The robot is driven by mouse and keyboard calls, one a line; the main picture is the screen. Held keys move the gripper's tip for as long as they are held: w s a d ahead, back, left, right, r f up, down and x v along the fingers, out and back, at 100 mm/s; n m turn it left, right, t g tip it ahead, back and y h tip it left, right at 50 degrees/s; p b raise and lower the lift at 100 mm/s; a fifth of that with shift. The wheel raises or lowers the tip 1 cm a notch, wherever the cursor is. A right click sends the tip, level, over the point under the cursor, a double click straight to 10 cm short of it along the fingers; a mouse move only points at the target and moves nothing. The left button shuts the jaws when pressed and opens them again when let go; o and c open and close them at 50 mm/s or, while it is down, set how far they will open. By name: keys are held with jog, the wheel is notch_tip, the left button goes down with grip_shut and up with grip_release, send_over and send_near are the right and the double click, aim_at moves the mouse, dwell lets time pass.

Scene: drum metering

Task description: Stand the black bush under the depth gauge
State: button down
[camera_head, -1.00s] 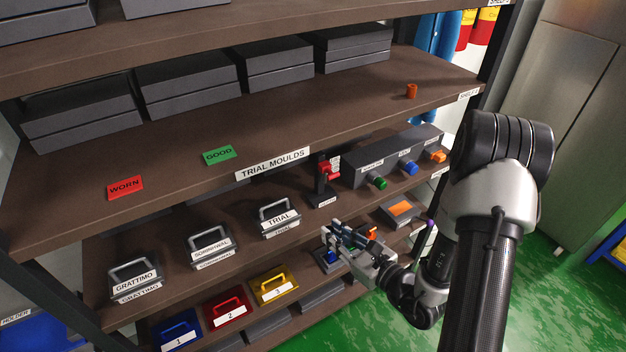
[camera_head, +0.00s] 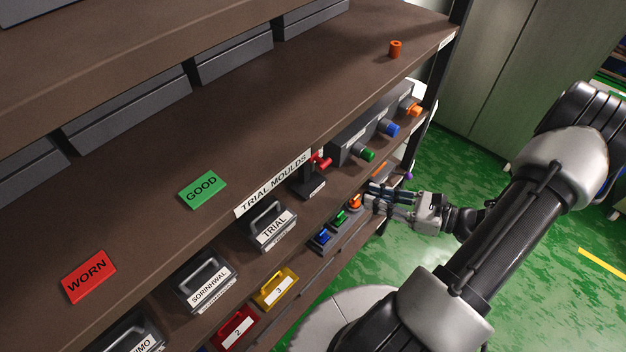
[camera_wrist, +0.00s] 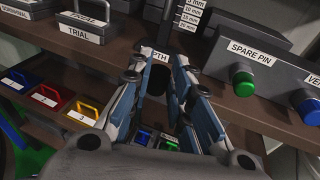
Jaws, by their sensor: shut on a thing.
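The depth gauge (camera_head: 312,182) is a dark stand with a red part on top, on the middle shelf. In the wrist view its scale post (camera_wrist: 186,18) with mm marks rises just beyond my fingertips, and a label ending in "PTH" is partly hidden by them. My gripper (camera_head: 370,196) is in front of that shelf, right of and lower than the gauge in the head view. It is shut on the black bush (camera_wrist: 156,83), which shows dark between the fingertips in the wrist view. The bush cannot be made out in the head view.
Right of the gauge stands a grey box (camera_head: 347,149) with green, blue and orange knobs. A TRIAL mould (camera_head: 272,227) stands to its left. Small blue, green and orange items (camera_head: 355,202) sit below, close to my gripper. An orange bush (camera_head: 395,49) stands on the upper shelf.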

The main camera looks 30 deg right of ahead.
jog(key=x, duration=0.4)
jog(key=r+b+x, duration=0.1)
jog(key=x, duration=0.3)
jog(key=r+x, duration=0.1)
jog(key=x, duration=0.3)
jog(key=shift+a, duration=0.1)
jog(key=w, duration=0.1)
jog(key=w+a+f+b, duration=0.1)
jog(key=a, duration=0.1)
jog(key=shift+w+f+b, duration=0.25)
jog(key=shift+w+b, duration=0.1)
jog(key=shift+w, duration=0.05)
jog(key=shift+d, duration=0.15)
jog(key=shift+f, duration=0.2)
jog(key=c, duration=1.5)
grip_release()
jog(key=shift+o, duration=0.2)
jog(key=shift+r, duration=0.1)
